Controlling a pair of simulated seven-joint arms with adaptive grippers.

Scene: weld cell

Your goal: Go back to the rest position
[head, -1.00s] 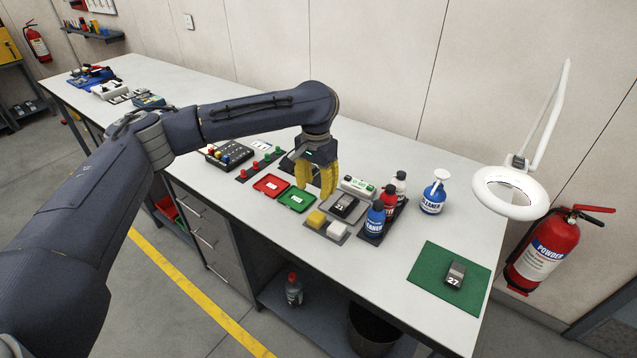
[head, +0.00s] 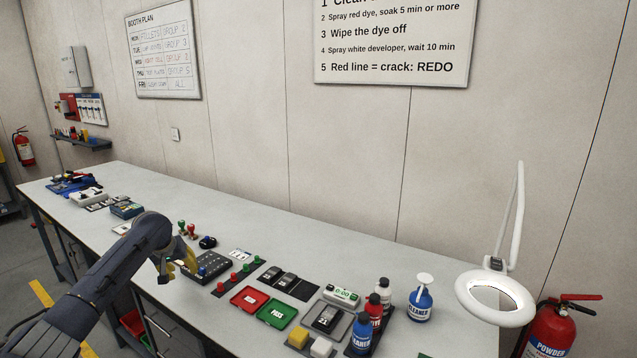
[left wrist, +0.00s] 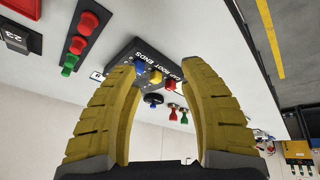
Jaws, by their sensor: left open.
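My left gripper (head: 178,268) has yellow fingers and is open and empty. In the head view it hangs at the left end of a black block (head: 210,266). In the left wrist view the two fingers (left wrist: 160,75) stand wide apart. The black block (left wrist: 125,60) with white lettering and red, yellow and blue knobs shows beyond and between them. I cannot tell whether the fingers touch the block. My right gripper is not in any view.
Red and green trays (head: 277,313), stamps (head: 187,230), several bottles (head: 374,310) and a cleaner spray (head: 420,303) stand on the long bench (head: 330,260). A white magnifier lamp (head: 495,297) rises at the right. The bench's back strip is mostly clear.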

